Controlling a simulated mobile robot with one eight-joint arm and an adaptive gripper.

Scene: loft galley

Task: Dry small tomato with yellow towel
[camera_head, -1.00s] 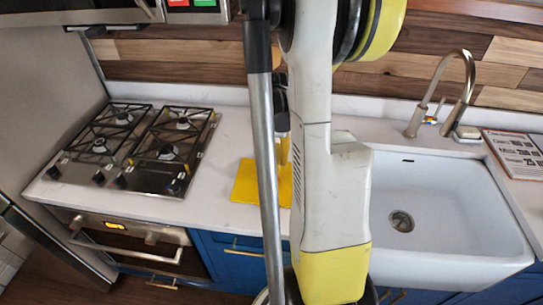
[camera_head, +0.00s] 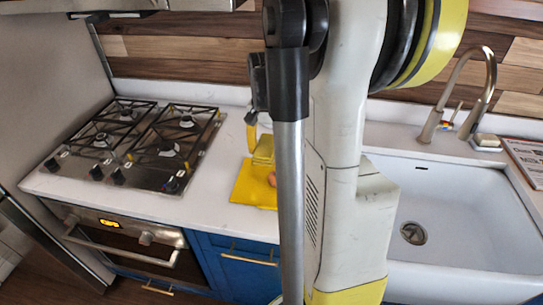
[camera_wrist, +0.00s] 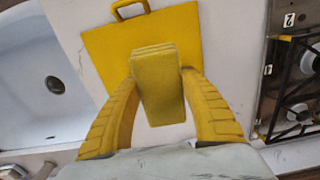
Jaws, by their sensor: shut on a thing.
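My gripper (camera_wrist: 160,76) is shut on the yellow towel (camera_wrist: 160,96), a folded block between its two yellow fingers, in the wrist view. The towel is above or at the near part of a flat yellow board (camera_wrist: 108,48) with a loop handle; whether it touches anything is unclear. In the head view the board (camera_head: 247,187) lies on the counter, partly behind my arm. A small reddish round thing, likely the small tomato (camera_head: 272,180), shows there on the board, just below the towel (camera_head: 263,152). The tomato is hidden in the wrist view.
A gas stove (camera_head: 150,142) is left of the board, with bare white counter (camera_head: 215,170) between. A white sink (camera_head: 455,215) with a tall faucet (camera_head: 468,90) is to the right. A printed sheet or book (camera_head: 527,160) lies at the far right.

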